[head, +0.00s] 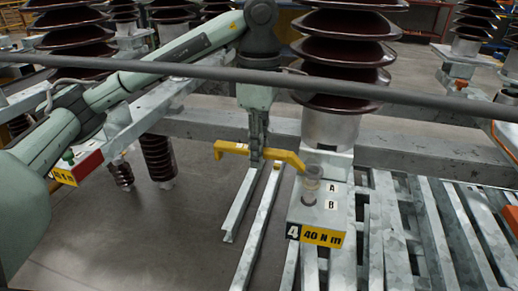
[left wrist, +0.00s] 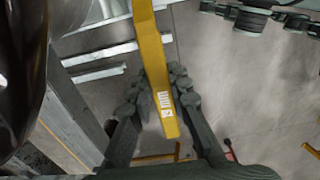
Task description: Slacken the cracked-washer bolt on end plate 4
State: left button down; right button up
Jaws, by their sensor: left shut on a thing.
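My left gripper (head: 257,155) is shut on a yellow wrench (head: 290,158), gripping it near mid-handle. The wrench lies roughly level, and its right end is at the upper bolt (head: 312,184), beside the letter A on end plate 4 (head: 300,216). I cannot tell whether its jaw is seated around that bolt. The lower bolt (head: 309,199) stands free beside B. The plate's label (head: 322,237) reads 4 and 40 N m. Washer cracks are too small to see. In the left wrist view the wrench (left wrist: 154,60), marked 19 mm, runs between the fingers (left wrist: 157,90). My right gripper is out of view.
A dark insulator (head: 340,55) rises behind the plate. A grey bar (head: 200,71) crosses the view in front of my arm. Galvanized rails (head: 435,235) fill the right. Another labelled plate (head: 85,163) is at left. Bare floor (head: 150,235) lies left of the rails.

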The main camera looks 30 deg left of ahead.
pick_arm(q)
jog(key=shift+f+b, duration=1)
jog(key=shift+f, duration=0.15)
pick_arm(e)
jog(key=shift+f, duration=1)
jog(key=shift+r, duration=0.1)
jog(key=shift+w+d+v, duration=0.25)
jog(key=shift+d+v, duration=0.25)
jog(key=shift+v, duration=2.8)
pick_arm(q)
jog(key=s+d+n+p, duration=0.1)
jog(key=s+d+n, duration=0.6)
jog(key=n, duration=0.5)
jog(key=shift+d+p, duration=0.25)
jog(key=shift+p, duration=0.15)
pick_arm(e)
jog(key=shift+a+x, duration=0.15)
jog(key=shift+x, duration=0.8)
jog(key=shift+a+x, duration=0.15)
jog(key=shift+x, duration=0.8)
pick_arm(q)
jog(key=shift+s, duration=0.1)
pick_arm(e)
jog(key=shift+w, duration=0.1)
pick_arm(q)
notch_tip(320, 180, up, 7)
jog(key=p, duration=0.5)
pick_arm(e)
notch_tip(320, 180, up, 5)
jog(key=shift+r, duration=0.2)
